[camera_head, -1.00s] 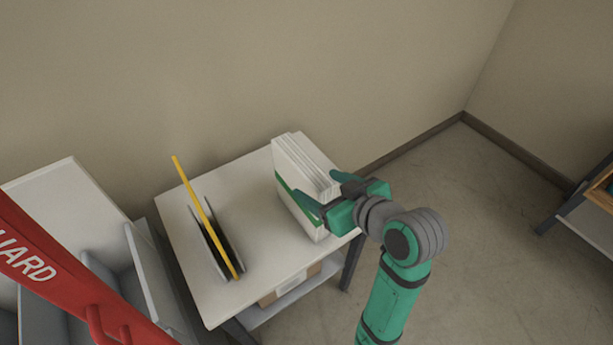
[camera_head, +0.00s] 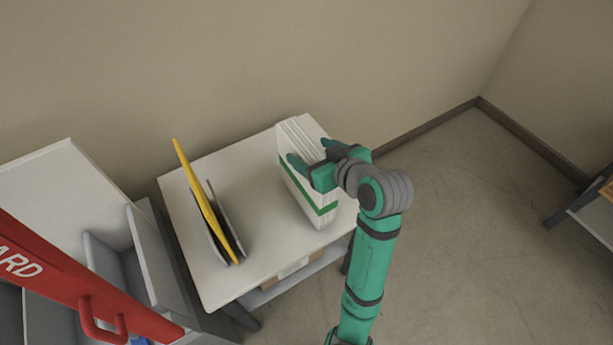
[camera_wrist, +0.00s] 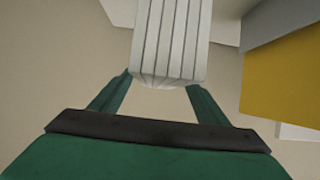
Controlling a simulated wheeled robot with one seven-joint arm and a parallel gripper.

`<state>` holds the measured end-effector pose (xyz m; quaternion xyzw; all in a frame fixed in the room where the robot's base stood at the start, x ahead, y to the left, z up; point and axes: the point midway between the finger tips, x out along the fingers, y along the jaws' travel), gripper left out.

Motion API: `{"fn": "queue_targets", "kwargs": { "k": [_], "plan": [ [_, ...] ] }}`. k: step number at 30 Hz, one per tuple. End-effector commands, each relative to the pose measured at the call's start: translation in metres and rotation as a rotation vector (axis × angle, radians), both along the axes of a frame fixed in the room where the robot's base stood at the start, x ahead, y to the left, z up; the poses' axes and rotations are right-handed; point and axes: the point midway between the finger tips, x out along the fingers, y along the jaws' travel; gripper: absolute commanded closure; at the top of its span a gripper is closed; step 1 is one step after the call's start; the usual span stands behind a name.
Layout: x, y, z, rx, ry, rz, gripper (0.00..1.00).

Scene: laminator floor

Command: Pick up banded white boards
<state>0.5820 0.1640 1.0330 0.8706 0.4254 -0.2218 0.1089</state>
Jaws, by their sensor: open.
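The banded white boards (camera_head: 311,196) stand upright on edge as a stack on the right part of a small white table, with a green band around them. My gripper (camera_head: 309,158) is open at the upper part of the stack, with one finger on the near left side and the other toward the far side. In the wrist view the stack's edges (camera_wrist: 172,40) show as several pale strips, and its end lies between the spread fingertips of my gripper (camera_wrist: 159,80). I cannot tell whether the fingers touch the boards.
The white table (camera_head: 262,248) also holds a grey holder (camera_head: 229,235) with a yellow sheet (camera_head: 200,195) to the left. A red guard bar (camera_head: 75,280) and grey bins (camera_head: 140,262) are at the lower left.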

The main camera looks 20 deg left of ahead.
Motion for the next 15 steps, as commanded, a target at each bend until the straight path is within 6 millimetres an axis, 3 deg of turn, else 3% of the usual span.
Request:
{"fn": "queue_targets", "kwargs": {
  "k": [6, 15],
  "plan": [
    [0.013, 0.018, -0.012, 0.000, 0.002, 0.000, 0.31],
    [0.015, 0.020, -0.014, 0.001, 0.001, 0.000, 0.34]
  ]
}}
